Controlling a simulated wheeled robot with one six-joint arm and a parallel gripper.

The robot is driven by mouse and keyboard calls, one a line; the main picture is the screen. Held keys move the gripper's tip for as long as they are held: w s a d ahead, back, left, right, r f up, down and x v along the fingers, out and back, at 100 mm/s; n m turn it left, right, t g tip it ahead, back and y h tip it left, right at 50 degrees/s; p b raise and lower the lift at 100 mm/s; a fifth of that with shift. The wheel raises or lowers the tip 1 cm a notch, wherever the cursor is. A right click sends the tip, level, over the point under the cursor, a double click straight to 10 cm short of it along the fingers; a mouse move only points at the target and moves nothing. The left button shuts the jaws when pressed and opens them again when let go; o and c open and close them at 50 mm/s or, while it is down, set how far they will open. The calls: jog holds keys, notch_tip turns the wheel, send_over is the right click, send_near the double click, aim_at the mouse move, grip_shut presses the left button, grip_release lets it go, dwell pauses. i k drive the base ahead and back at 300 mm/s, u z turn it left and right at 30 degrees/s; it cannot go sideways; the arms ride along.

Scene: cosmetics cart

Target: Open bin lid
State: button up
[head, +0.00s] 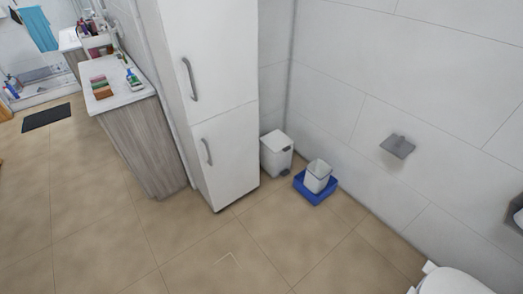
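A small white bin (274,157) stands on the floor in the corner between the tall white cabinet and the tiled wall. Its lid (277,139) looks shut. A dark pedal-like part (285,172) shows low at its front. To its right, a second white container (317,178) sits in a blue tray (318,196) on the floor; whether it has a closed top is too small to tell. My gripper is not in view.
The tall white cabinet (215,90) with two handles stands just left of the bin. A wooden counter (140,130) is further left. A toilet (452,281) is at the lower right. The tiled floor (235,250) in front is clear.

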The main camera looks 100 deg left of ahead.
aim_at(276, 142)
jog(key=u, duration=2.8)
jog(key=i, duration=2.3)
jog(key=u, duration=0.3)
jog(key=i, duration=0.55)
jog(key=u, duration=0.25)
